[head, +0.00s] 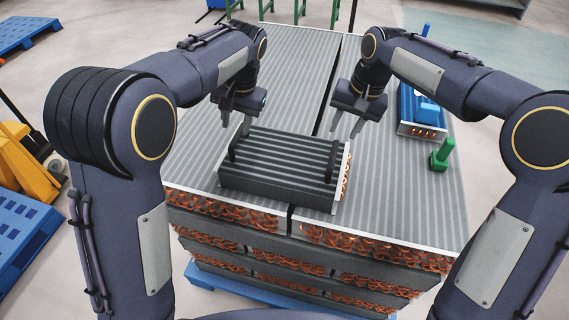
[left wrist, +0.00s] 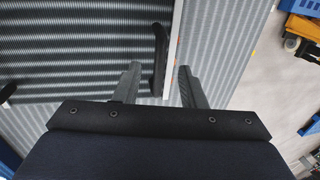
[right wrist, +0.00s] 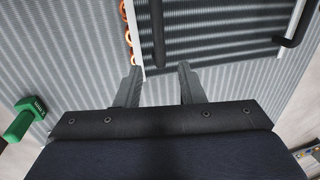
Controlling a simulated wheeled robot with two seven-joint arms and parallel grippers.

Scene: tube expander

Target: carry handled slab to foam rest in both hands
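The handled slab (head: 275,178), dark and ribbed, lies flat on the grey ribbed stack top. Its left handle (head: 234,143) and right handle (head: 332,160) are black upright bars. My left gripper (head: 234,122) is open, above the slab's left end; the left wrist view shows the left handle (left wrist: 160,55) lined up between its fingers. My right gripper (head: 346,129) is open, above the right end; the right wrist view shows the right handle (right wrist: 158,35) ahead, between its fingers in the picture. Neither gripper visibly touches a handle. I cannot pick out a foam rest.
A green tool (head: 443,154) stands on the stack top at the right. The stack top (head: 300,75) behind the slab is clear. A yellow pallet truck (head: 25,165) stands at the left.

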